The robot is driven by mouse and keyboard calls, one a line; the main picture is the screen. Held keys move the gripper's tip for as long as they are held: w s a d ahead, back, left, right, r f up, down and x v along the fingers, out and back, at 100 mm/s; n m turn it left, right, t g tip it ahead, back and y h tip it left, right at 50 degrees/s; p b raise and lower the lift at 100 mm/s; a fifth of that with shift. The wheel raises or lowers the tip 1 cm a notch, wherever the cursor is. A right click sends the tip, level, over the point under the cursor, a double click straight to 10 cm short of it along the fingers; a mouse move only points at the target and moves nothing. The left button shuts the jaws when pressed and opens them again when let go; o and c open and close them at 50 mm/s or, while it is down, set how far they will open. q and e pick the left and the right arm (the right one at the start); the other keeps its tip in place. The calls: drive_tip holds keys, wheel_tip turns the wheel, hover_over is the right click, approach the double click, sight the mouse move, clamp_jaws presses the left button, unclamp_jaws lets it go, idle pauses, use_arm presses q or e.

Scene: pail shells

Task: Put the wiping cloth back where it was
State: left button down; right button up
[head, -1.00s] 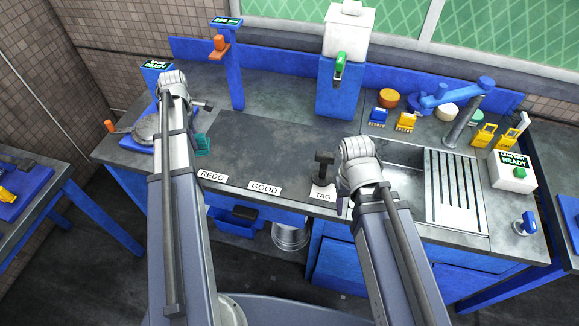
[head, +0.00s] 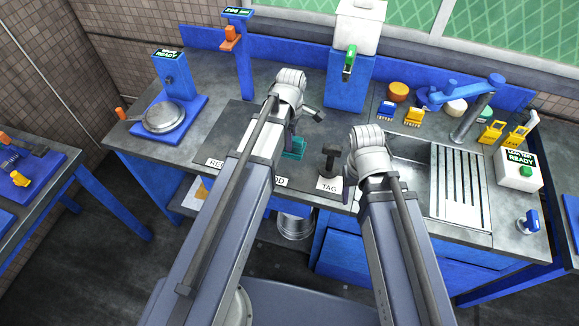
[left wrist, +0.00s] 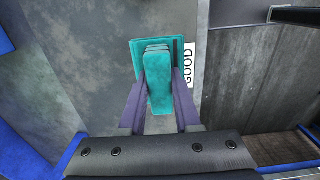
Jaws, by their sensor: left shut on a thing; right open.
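The teal wiping cloth (head: 298,149) shows over the dark mat (head: 235,150), just behind the GOOD label, whose front is partly covered by my left arm. My left gripper (left wrist: 159,95) is shut on the cloth's raised ridge; the flat part of the cloth (left wrist: 138,52) spreads beyond the fingers in the left wrist view, beside the GOOD label (left wrist: 188,65). I cannot tell whether the cloth touches the mat. My right gripper (head: 348,188) is open near the TAG label and the sink; its fingers are mostly hidden behind its wrist.
A dark stamp-like tool (head: 331,160) stands by the TAG label (head: 328,185), between my grippers. A scale with a round pan (head: 165,117) stands at the left. A blue stand with a white tank (head: 358,30) is behind. The sink and ribbed drainboard (head: 460,190) lie to the right.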

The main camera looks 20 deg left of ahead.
use_arm(q)
drive_tip(key=shift+f+b, duration=4.95)
drive_tip(key=shift+f, duration=0.1)
drive_tip(key=shift+f, duration=0.2)
drive_tip(key=c, duration=0.6)
unclamp_jaws()
drive_tip(key=shift+r, duration=0.1)
